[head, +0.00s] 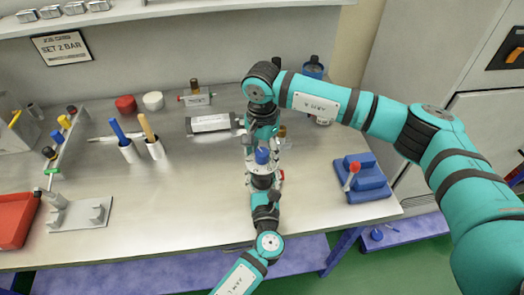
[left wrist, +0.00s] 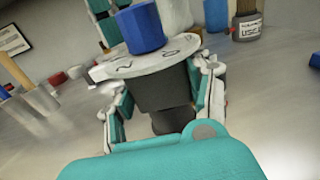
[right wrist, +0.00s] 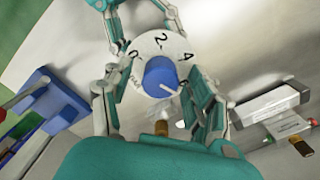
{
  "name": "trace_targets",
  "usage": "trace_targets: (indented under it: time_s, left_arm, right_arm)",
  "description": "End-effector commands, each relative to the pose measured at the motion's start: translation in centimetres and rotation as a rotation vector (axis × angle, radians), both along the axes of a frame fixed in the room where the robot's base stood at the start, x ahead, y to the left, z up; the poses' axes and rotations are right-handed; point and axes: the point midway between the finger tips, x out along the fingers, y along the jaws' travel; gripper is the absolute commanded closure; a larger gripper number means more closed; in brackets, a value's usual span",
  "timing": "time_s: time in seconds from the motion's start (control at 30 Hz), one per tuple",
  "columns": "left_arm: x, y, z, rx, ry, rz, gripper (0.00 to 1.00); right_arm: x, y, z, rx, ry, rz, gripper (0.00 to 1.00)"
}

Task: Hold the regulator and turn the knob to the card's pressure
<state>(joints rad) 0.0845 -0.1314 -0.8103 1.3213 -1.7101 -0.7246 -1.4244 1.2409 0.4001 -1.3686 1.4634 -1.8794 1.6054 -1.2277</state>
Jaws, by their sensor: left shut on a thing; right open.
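The regulator has a dark body (left wrist: 160,90), a white dial plate (right wrist: 180,45) marked 0, 2 and 4, and a blue knob (right wrist: 160,77). The knob's white line points to the lower right in the right wrist view, away from the 2. My left gripper (left wrist: 158,95) is shut on the regulator body below the dial. My right gripper (right wrist: 160,85) is open over the dial, one finger on each side of the knob, with gaps showing. In the head view the blue knob (head: 262,156) sits between both arms. The card (head: 62,47) reads SET 2 BAR.
A grey labelled block (head: 210,123) lies behind the regulator. A blue fixture with a red-topped lever (head: 362,180) stands to the right. Two white cups with blue and wooden handles (head: 142,150) stand left. A red tray (head: 15,218) is at far left. The front middle bench is clear.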

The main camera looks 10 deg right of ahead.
Motion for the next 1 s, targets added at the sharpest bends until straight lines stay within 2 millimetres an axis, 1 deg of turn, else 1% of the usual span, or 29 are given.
trace_targets:
  time_s: [0.03, 0.27, 0.7, 1.0]
  left_arm:
    - [-0.22, 0.12, -0.75, 0.004, 0.014, -0.001, 0.78]
    - [-0.21, 0.12, -0.75, 0.004, 0.014, 0.0, 0.78]
    - [-0.2, 0.13, -0.74, 0.004, 0.013, 0.0, 0.78]
    - [-0.19, 0.14, -0.72, 0.004, 0.013, 0.0, 0.78]
  right_arm:
    - [0.02, 0.01, -0.17, 0.001, -0.001, 0.0, 0.42]
    - [0.02, 0.0, -0.2, 0.001, -0.001, 0.0, 0.42]
    - [0.02, -0.01, -0.15, 0.0, 0.0, -0.001, 0.97]
    - [0.02, -0.01, -0.13, 0.0, 0.0, -0.039, 0.97]
